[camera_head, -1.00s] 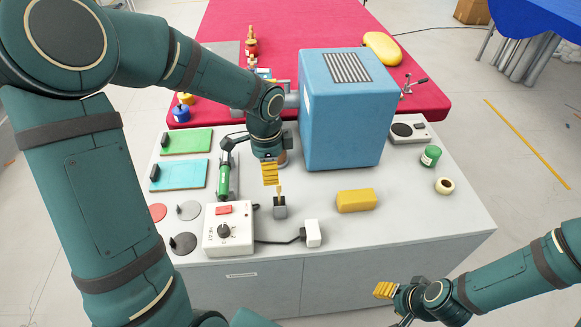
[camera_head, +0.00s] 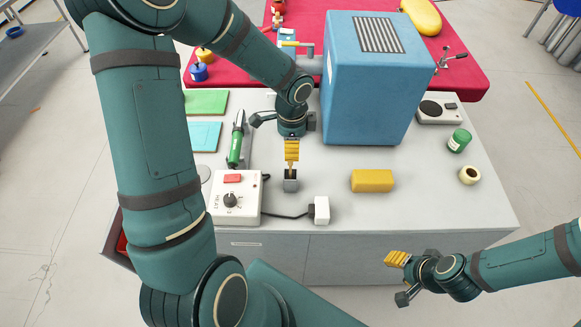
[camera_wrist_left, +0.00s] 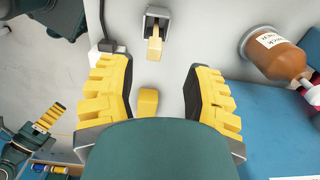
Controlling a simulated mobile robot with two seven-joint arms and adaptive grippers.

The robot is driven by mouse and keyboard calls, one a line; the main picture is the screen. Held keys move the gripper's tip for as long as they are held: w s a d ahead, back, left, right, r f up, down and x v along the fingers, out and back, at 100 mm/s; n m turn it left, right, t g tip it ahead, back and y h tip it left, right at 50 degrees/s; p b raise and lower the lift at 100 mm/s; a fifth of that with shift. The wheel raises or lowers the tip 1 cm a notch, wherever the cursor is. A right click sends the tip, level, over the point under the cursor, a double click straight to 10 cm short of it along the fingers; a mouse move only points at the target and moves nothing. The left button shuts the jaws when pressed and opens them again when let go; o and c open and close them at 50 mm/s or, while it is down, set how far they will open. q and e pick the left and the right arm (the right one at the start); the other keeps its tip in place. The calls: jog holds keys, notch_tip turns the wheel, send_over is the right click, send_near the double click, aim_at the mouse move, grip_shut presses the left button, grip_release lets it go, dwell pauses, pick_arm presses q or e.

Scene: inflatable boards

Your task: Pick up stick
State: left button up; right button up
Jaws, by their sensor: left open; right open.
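The stick is a short yellow-tan piece standing in a small dark grey holder (camera_head: 290,185) on the grey worktop. In the left wrist view the stick (camera_wrist_left: 155,46) rises from the holder (camera_wrist_left: 158,18), ahead of the gap between my fingers. My left gripper (camera_head: 291,150) points down just above and behind the holder in the head view, its yellow fingers hiding part of the stick's top. In the left wrist view my left gripper (camera_wrist_left: 162,95) is wide open and empty. My right gripper (camera_head: 397,258) is open and empty, off the worktop's front edge.
A white control box (camera_head: 232,200) and a white plug (camera_head: 321,210) with a black cable stand near the holder. A yellow block (camera_head: 372,181) lies to its right. A large blue box (camera_head: 365,95) and a brown bottle (camera_wrist_left: 275,55) stand close to my left gripper.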

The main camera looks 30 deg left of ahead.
pick_arm(q)
jog(key=f, duration=0.5)
jog(key=shift+s+b, duration=0.35)
jog(key=shift+s, duration=0.05)
jog(key=c, duration=0.8)
